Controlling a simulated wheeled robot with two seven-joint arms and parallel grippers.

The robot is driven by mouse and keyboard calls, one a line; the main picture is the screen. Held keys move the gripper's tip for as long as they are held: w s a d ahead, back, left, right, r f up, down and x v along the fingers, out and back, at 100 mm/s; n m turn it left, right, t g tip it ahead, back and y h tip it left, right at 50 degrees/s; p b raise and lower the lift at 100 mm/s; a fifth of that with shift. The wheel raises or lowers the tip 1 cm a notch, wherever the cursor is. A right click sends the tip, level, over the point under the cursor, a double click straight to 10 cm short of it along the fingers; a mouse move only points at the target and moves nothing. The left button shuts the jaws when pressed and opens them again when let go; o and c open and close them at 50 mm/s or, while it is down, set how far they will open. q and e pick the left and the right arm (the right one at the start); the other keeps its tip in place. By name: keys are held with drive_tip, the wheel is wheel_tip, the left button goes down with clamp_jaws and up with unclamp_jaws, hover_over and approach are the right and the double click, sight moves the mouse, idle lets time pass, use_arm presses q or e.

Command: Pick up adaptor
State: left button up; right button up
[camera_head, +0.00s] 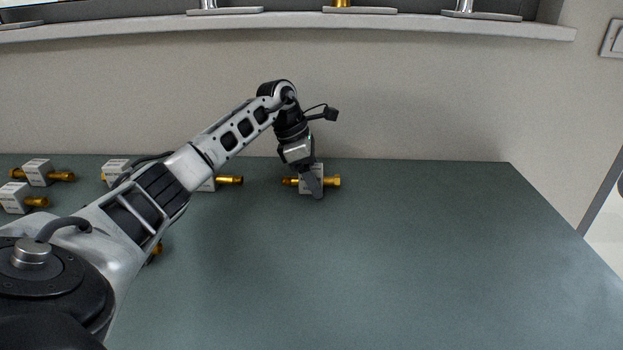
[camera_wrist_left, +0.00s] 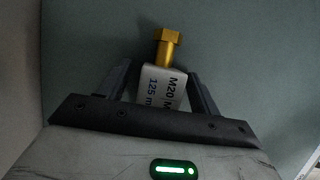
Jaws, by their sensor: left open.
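A brass adaptor in a white labelled block lies near the back edge of the table, by the wall. In the head view its hex end (camera_head: 333,181) sticks out to the right of my left gripper (camera_head: 312,190). In the left wrist view the adaptor's white block (camera_wrist_left: 160,84) sits between the two open fingers of the left gripper (camera_wrist_left: 161,90), and its brass hex end (camera_wrist_left: 167,45) points away. The label shows "M20" and "125". The gripper partly covers the block in the head view. My right gripper is not in view.
Several similar brass pieces with white blocks lie on the left of the table (camera_head: 420,260), such as the far-left one (camera_head: 38,172). My left arm hides some of them. The table's middle and right are clear. A shelf (camera_head: 300,21) runs above along the wall.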

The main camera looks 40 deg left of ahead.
use_arm(q)
drive_tip(key=c, duration=1.1)
drive_tip(key=shift+c, duration=0.2)
